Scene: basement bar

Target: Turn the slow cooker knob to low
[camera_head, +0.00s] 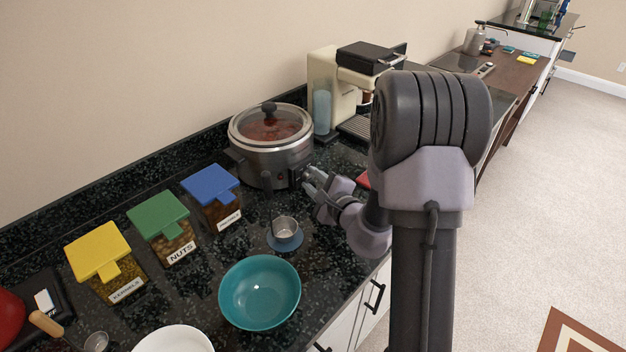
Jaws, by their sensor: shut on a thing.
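The slow cooker (262,166) stands on the dark counter near the wall, with a steel body, a glass lid with a black lid knob, and reddish food showing through the glass. My gripper (309,175) is at the lower front right of the cooker body, with its fingertips against or very close to it. It is shut on the cooker's control knob, which the fingers hide. The knob's pointer and the setting marks cannot be read from here.
A cream coffee machine (343,95) stands right behind the cooker. Blue (210,184), green (158,215) and yellow (98,252) lidded containers line the left. A small metal cup (285,229) and a teal bowl (260,291) sit in front on the dark counter (205,268).

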